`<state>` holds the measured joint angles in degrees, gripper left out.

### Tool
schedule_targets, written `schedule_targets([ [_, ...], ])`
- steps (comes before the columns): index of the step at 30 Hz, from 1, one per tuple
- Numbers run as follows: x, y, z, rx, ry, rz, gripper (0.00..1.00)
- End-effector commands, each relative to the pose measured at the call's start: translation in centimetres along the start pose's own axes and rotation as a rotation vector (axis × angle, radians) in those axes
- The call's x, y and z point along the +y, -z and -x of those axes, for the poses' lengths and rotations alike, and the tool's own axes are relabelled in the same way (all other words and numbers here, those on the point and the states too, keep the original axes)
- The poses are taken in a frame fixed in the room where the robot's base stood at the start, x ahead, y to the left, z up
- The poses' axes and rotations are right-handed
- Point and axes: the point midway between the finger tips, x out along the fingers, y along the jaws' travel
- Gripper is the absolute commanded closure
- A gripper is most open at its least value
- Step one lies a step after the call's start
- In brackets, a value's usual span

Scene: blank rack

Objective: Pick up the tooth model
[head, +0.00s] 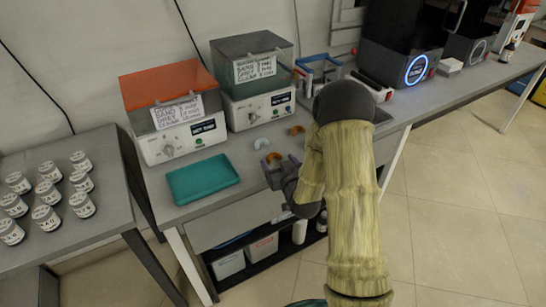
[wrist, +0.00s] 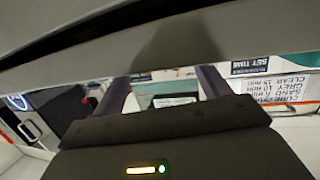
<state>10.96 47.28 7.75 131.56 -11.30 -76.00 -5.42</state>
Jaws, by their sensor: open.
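Small arch-shaped pieces that look like tooth models lie on the grey bench in the head view. One is pale whitish (head: 261,143), one is orange-brown (head: 274,158) and one more orange-brown arch (head: 297,130) lies farther back. My gripper (head: 279,170) is open and empty, just in front of the nearer orange-brown arch; I cannot tell whether it touches it. In the wrist view, the two dark fingers (wrist: 162,88) stand apart, and no tooth model can be made out between them.
A teal tray (head: 203,178) lies left of the gripper. Behind stand a curing box with an orange lid (head: 160,88) and one with a grey-green lid (head: 252,62). A blue-and-grey rack (head: 318,70) and black machines stand right. Several labelled jars (head: 48,192) fill the left table.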

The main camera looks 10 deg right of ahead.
Motion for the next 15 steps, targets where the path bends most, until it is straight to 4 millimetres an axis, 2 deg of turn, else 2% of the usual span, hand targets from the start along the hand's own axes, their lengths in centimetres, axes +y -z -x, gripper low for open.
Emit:
schedule_targets([
  [9,-0.3,0.6,-4.1,0.002,0.001,0.0,0.24],
  [15,-0.3,0.6,-4.5,0.0,0.001,0.0,0.24],
])
